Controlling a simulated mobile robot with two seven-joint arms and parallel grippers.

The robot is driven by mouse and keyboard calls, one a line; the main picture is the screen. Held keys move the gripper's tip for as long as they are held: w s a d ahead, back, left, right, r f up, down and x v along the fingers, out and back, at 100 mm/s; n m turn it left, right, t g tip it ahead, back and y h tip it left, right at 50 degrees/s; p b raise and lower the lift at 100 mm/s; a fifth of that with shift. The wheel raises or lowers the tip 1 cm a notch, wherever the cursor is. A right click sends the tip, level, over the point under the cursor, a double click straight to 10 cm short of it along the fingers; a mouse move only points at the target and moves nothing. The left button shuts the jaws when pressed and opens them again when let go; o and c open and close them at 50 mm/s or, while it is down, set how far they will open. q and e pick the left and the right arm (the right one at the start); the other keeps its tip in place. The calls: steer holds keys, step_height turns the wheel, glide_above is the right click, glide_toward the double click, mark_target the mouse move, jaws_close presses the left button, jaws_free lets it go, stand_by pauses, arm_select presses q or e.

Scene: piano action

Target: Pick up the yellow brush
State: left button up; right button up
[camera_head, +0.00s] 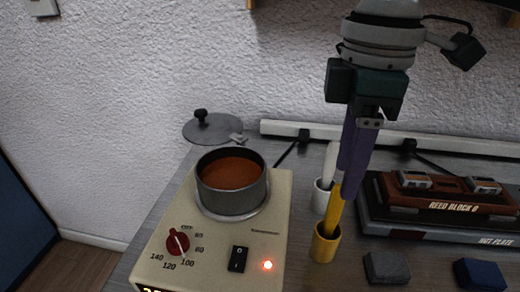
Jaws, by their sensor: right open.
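The yellow brush (335,206) stands upright, slightly tilted, in a yellow cup (323,243) on the bench. My right gripper (347,178) points down from above with its long purple fingers at the upper part of the brush. The fingers are open and overlap the handle in the picture; I cannot tell whether they touch it. They hide the top of the brush. My left gripper is not in view.
A white brush (330,165) stands in a white cup (321,197) just behind. A hotplate (210,243) with a pot (231,182) and a lit red lamp is at left. The reed block (440,203) is at right. Grey (387,267) and blue (480,274) blocks lie in front.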

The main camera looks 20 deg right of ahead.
mark_target(330, 225)
step_height(330, 225, down, 3)
steer(key=shift+a+r, duration=0.1)
steer(key=shift+r, duration=0.1)
steer(key=f, duration=0.6)
steer(key=shift+w, duration=0.2)
steer(key=shift+r, duration=0.1)
steer(key=shift+c, duration=0.2)
jaws_close()
stand_by(0.6)
